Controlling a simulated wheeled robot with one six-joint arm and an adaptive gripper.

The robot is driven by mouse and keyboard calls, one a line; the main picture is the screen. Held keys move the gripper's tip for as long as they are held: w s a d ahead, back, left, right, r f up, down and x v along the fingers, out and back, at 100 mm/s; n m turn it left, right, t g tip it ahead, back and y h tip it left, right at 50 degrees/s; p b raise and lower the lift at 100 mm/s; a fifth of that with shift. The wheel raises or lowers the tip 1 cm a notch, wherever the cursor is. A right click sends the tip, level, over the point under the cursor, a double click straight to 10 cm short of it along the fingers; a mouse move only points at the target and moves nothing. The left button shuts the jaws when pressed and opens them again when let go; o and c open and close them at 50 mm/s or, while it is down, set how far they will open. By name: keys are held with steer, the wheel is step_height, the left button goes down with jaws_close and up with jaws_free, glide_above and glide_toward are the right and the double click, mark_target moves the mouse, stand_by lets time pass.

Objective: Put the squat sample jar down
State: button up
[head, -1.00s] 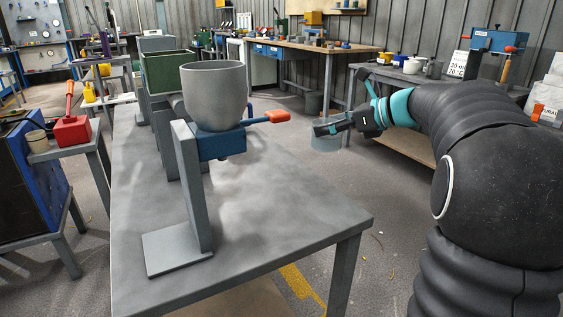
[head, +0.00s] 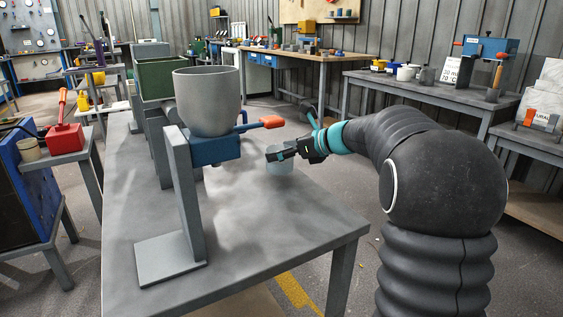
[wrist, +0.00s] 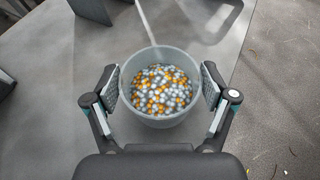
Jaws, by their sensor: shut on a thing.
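The squat sample jar (wrist: 160,115) is a wide, translucent grey-blue jar with many orange and silver beads inside. It is upright between the two fingers of my gripper (wrist: 160,92), which is shut on its sides. In the head view the jar (head: 280,168) is partly hidden behind my gripper (head: 284,154). There it shows over the far right part of the grey table (head: 255,255). I cannot tell whether its base touches the tabletop.
A stand on the table holds a large grey cup (head: 208,105) over a blue block with an orange-handled lever (head: 262,123), left of my gripper. A green bin (head: 165,79) is behind. The table's front and right side are clear.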

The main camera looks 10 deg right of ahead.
steer(key=shift+f, duration=1.45)
steer(key=shift+f, duration=0.2)
steer(key=o, duration=1.2)
